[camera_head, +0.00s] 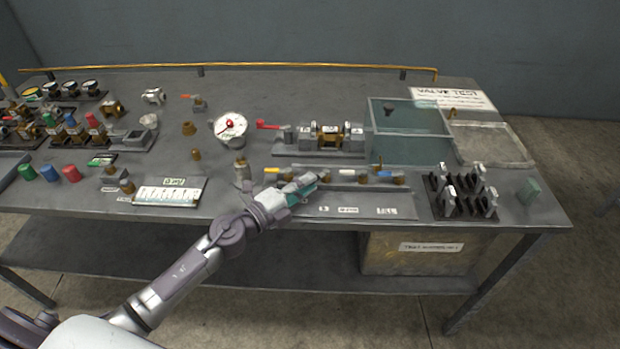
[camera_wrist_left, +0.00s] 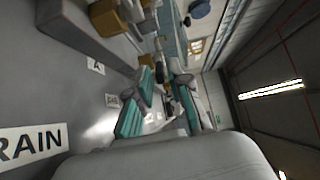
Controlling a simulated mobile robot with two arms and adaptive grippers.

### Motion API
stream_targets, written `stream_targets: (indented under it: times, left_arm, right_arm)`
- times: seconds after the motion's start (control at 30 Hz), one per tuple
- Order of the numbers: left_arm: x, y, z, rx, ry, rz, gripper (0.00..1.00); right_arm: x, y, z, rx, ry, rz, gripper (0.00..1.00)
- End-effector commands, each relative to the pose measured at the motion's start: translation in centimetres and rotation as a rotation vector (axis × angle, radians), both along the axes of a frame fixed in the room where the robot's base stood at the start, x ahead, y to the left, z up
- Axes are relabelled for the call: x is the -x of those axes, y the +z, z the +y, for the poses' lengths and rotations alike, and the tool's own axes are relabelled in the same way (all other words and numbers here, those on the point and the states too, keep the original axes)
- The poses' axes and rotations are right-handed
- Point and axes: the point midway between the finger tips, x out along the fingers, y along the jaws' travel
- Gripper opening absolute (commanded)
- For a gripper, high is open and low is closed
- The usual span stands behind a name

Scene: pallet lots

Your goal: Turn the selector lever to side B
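A low grey valve rail (camera_head: 330,178) lies along the front middle of the bench, with brass valve bodies and coloured handles: yellow (camera_head: 272,170), white (camera_head: 347,172) and blue (camera_head: 384,174). A small upright lever (camera_head: 380,161) stands near the blue handle; I cannot tell for certain which part is the selector lever. My left gripper (camera_head: 306,184) is over the rail's front left part, hiding some of it. My right gripper is not in view.
A label plate (camera_head: 350,211) lies in front of the rail. A rack of dark clips (camera_head: 462,195) stands right. The bench's back middle is mostly clear.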

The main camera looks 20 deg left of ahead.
Motion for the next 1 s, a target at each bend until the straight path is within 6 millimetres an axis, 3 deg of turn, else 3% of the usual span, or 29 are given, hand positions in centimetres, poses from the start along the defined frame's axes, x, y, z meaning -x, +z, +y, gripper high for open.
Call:
stream_targets:
  times: [0.13,0.43,0.57,1.0]
  left_arm:
    - [-0.98,0.02,-0.62,0.0,-0.001,0.0,0.19]
    - [-1.19,-0.05,-0.75,0.0,-0.002,0.001,0.19]
    - [-1.18,-0.04,-0.74,0.0,-0.002,0.001,0.0]
    - [-1.04,0.14,-0.93,0.002,0.03,0.002,0.0]
  right_arm:
    - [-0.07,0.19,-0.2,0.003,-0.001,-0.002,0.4]
    - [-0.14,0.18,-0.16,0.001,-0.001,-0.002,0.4]
    - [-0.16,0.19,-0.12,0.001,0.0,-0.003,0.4]
    - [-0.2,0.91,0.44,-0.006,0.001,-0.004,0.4]
